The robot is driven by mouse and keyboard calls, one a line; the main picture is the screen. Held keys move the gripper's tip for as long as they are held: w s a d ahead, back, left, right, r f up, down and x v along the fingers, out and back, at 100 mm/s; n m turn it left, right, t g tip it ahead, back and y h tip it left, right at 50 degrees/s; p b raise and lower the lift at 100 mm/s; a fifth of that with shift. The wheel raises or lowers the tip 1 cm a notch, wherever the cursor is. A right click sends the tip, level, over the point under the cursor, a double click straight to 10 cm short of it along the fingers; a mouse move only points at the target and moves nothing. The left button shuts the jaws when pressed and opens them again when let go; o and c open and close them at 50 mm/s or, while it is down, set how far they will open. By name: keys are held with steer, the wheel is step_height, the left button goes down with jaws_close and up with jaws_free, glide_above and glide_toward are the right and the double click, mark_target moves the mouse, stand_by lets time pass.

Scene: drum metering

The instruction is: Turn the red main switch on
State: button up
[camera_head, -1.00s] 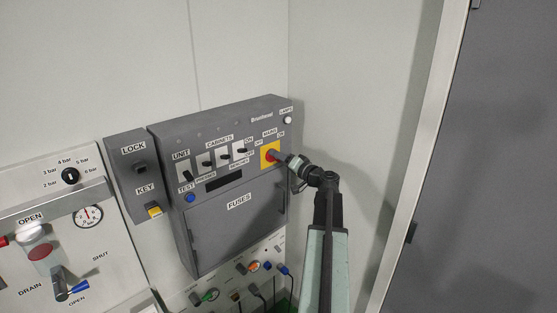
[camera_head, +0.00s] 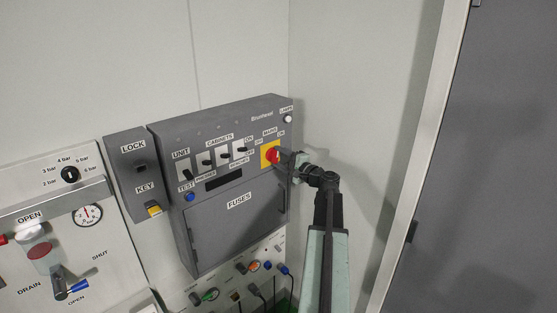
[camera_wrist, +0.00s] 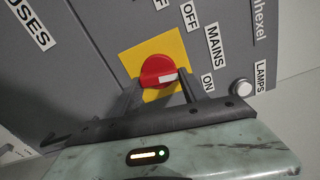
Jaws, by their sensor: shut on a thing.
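The red main switch (camera_head: 271,156) is a round knob on a yellow plate at the right of the grey control box. In the wrist view the red switch (camera_wrist: 157,71) is close, and its white mark points right, toward the ON label (camera_wrist: 207,82). The OFF label (camera_wrist: 189,14) is higher up. My gripper (camera_wrist: 158,86) has one finger on each side of the knob and is shut on it. In the head view my gripper (camera_head: 284,156) reaches the switch from the right and hides part of its plate.
A white LAMPS button (camera_wrist: 242,87) sits beside the switch. Several toggle switches (camera_head: 224,156) are left of it on the box. Cables and plugs (camera_head: 254,290) hang below. A bare wall lies right of the box, with a dark door (camera_head: 490,150) further right.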

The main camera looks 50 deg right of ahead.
steer(key=m, duration=0.7)
steer(key=shift+f, duration=0.1)
stand_by(0.5)
steer(key=o, duration=1.4)
steer(key=shift+w+f, duration=0.1)
steer(key=s, duration=0.8)
steer(key=shift+a, duration=0.35)
